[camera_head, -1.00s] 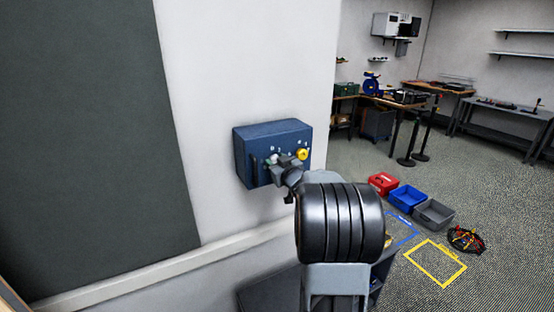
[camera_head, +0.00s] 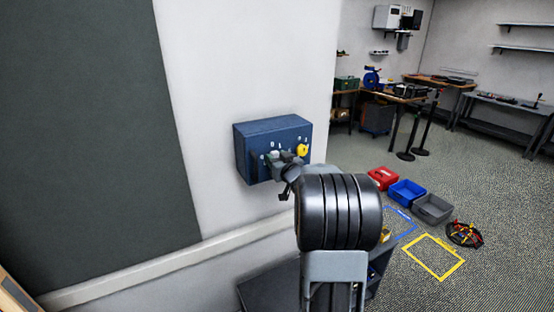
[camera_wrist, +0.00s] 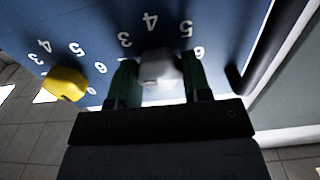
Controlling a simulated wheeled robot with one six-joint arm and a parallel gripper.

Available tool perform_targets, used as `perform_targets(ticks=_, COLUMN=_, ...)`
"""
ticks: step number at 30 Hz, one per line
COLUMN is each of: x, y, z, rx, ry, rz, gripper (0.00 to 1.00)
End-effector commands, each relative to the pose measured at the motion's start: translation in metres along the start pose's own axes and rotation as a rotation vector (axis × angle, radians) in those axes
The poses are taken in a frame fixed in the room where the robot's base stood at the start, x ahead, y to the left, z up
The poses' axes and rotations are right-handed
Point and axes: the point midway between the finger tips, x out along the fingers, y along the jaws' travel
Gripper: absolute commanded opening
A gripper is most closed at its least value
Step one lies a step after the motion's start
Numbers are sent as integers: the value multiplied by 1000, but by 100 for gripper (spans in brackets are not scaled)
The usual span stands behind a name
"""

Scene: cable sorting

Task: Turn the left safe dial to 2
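A blue safe box (camera_head: 252,137) is fixed to the white wall and has two dials with white numerals. The left dial, pale grey, shows in the wrist view (camera_wrist: 160,68) and is mostly hidden by my gripper in the head view. The yellow right dial (camera_head: 303,150) also shows at the left of the wrist view (camera_wrist: 66,83), where the numerals are upside down. My gripper (camera_wrist: 158,82) has one green finger on each side of the grey dial, with no clear gap. It looks shut on it. The dial's pointer setting cannot be read.
A dark handle-like bar (camera_wrist: 257,50) stands out from the box beside the grey dial. A dark panel (camera_head: 90,130) covers the wall on the left. Red (camera_head: 382,178), blue (camera_head: 406,193) and grey (camera_head: 433,208) bins stand on the floor to the right.

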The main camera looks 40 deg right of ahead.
Motion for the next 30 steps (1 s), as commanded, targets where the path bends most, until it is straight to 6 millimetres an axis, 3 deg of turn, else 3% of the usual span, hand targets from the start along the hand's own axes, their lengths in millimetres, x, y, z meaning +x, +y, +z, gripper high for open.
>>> perform_targets(ticks=8, x=0, y=0, z=0, rx=-1, ry=-1, rz=0, gripper=70)
perform_targets(ticks=17, x=-4, y=0, z=0, rx=-2, ry=0, rz=1, gripper=70)
perform_targets(ticks=23, x=-33, y=0, z=1, rx=-3, ry=2, rz=2, gripper=70)
perform_targets(ticks=30, x=-83, y=1, z=1, rx=-3, ry=1, rz=4, gripper=70)
